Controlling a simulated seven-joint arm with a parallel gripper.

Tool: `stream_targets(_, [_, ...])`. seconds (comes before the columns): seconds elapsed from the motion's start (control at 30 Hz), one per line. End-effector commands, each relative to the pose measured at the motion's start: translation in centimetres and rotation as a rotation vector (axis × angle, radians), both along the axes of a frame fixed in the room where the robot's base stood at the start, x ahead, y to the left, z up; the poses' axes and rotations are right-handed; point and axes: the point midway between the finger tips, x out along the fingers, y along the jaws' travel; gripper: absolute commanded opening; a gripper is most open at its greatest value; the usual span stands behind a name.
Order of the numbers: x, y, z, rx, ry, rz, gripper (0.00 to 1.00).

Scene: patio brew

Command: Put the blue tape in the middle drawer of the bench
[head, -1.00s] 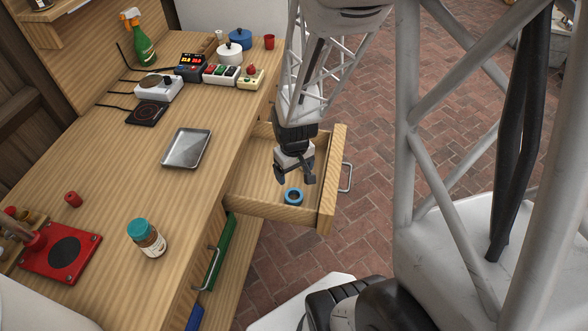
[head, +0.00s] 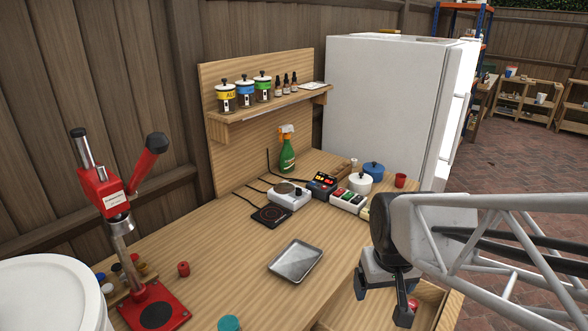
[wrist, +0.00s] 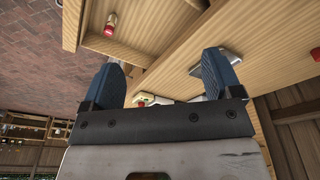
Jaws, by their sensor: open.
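The open wooden drawer (head: 452,308) shows at the bottom right of the head view, partly hidden by my arm and cut off by the frame edge. My gripper (head: 404,316) hangs over or beside it; I cannot tell its exact height. In the wrist view my gripper (wrist: 160,78) has its two blue-padded fingers wide apart, with nothing between them. The bench (head: 225,245) fills the middle of the head view; its middle drawer cannot be made out.
A metal tray (head: 296,260) lies on the bench near the drawer. A red press (head: 153,308) stands at the left.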

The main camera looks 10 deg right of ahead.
Motion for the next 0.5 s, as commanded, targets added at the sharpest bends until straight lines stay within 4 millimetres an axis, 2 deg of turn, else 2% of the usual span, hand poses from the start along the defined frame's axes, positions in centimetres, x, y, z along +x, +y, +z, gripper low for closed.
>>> stream_targets(0.03, [-1.0,0.7,1.5,0.000,-0.018,0.004,0.85])
stream_targets(0.1, [-2.1,1.4,3.1,0.003,-0.033,0.002,0.85])
stream_targets(0.2, [-3.7,2.2,4.8,0.006,-0.049,0.000,0.85])
stream_targets(0.3, [-4.8,2.8,5.9,0.010,-0.061,-0.002,0.85])
stream_targets(0.5, [-5.6,3.1,6.7,0.012,-0.067,-0.005,0.85])
